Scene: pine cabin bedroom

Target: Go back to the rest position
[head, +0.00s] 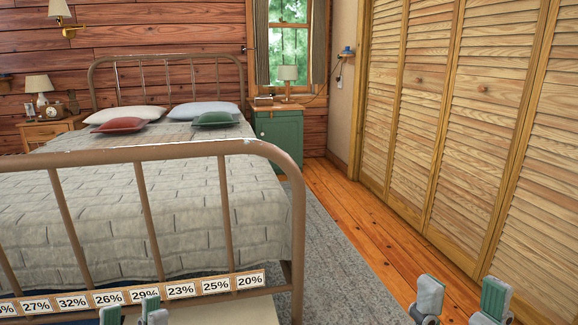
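My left gripper (132,312) shows at the bottom edge, left of the middle. Only the tips of its two fingers are in view, with teal and grey parts. They stand apart with nothing seen between them. My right gripper (461,302) is at the bottom right, over the wooden floor and the rug's edge. Its two grey and teal fingers are spread wide, with only floor seen between them. Both wrists and arms are out of view below the frame.
Louvred closet doors (480,110) line the right. A grey rug (345,265) and wooden floor (345,198) lie clear between.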

